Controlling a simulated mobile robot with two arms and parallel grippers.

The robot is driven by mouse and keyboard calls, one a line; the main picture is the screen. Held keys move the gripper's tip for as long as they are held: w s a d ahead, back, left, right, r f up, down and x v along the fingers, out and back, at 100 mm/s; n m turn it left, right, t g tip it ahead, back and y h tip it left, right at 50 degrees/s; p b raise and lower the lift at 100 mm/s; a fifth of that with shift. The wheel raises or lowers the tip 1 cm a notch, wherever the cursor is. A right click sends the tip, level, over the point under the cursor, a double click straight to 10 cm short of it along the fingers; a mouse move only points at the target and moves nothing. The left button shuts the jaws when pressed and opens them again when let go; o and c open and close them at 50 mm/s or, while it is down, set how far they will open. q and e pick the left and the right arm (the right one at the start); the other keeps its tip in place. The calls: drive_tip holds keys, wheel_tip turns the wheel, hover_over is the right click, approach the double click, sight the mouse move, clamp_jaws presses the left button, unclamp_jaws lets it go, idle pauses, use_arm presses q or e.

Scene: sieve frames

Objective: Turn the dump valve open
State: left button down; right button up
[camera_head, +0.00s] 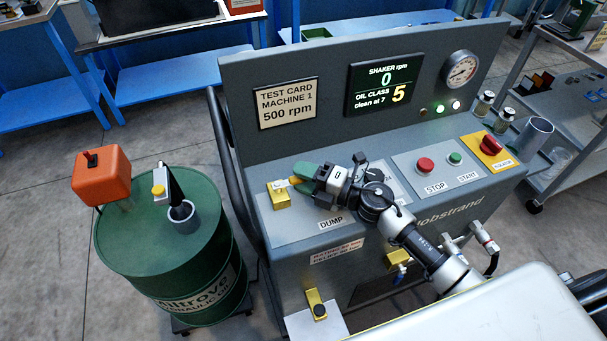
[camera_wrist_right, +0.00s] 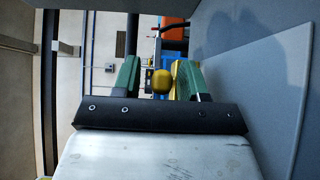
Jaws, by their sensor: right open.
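The dump valve (camera_head: 280,197) is a yellow block with a lever on the sloped panel above the DUMP label (camera_head: 331,222). My right gripper (camera_head: 294,180) reaches over the panel from the right, its green fingers at the valve. In the right wrist view, the open fingers (camera_wrist_right: 157,80) stand on either side of a round yellow knob (camera_wrist_right: 162,81), with a gap visible on both sides. Part of the yellow valve body (camera_wrist_right: 179,75) shows behind the right-hand finger. The fingers partly hide the lever in the head view. My left gripper is not in view.
A display (camera_head: 384,85) reads 0 rpm and oil class 5. STOP (camera_head: 425,165) and START (camera_head: 455,158) buttons and a red rotary switch (camera_head: 493,144) are to the right. A green oil drum (camera_head: 150,240) with an orange box (camera_head: 101,175) stands left.

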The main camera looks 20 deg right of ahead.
drive_tip(key=shift+c, duration=0.3)
clamp_jaws()
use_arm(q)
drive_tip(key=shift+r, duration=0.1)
